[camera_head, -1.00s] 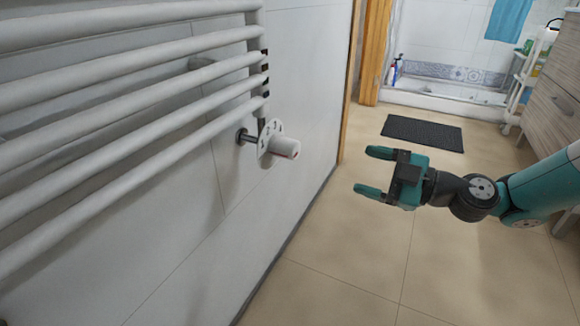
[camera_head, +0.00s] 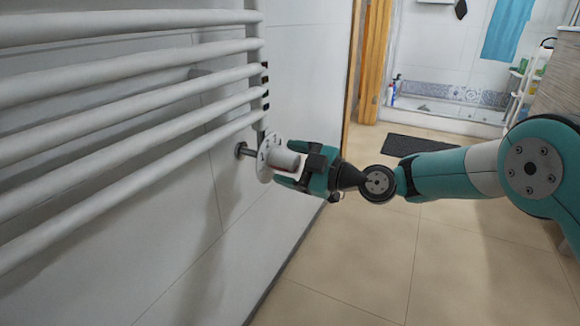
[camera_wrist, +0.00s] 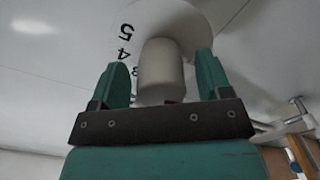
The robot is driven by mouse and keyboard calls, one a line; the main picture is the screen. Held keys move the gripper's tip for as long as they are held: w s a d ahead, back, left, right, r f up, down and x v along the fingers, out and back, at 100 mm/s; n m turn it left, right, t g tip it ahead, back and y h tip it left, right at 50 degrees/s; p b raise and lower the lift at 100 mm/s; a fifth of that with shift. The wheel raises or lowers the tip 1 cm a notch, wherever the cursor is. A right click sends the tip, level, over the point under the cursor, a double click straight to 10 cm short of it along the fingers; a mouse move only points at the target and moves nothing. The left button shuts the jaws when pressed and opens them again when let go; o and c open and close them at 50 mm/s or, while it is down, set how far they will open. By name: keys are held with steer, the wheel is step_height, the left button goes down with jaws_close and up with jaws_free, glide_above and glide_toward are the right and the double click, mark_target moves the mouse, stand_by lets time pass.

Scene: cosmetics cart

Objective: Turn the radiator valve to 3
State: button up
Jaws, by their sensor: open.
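The radiator valve has a white cylindrical knob (camera_head: 284,161) in front of a round white dial plate (camera_head: 267,158), low beside the towel radiator. My gripper (camera_head: 288,166) is open, with its teal fingers on either side of the knob. In the wrist view the knob (camera_wrist: 161,72) stands between the two fingers (camera_wrist: 162,82), with a gap visible at each side. The dial plate (camera_wrist: 190,22) shows black digits 5 and 4, and a partly hidden digit that looks like 3. Part of a red mark shows at the knob's near end; which number it faces I cannot tell.
White radiator bars (camera_head: 130,115) run close to the wall, left of the valve. A wooden door frame (camera_head: 366,60) stands behind. A dark mat (camera_head: 416,145) lies on the tiled floor (camera_head: 370,260), which is clear in front. A shelf cart (camera_head: 528,80) is at the far right.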

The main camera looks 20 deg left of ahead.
steer(key=shift+a, duration=0.1)
steer(key=c, duration=0.9)
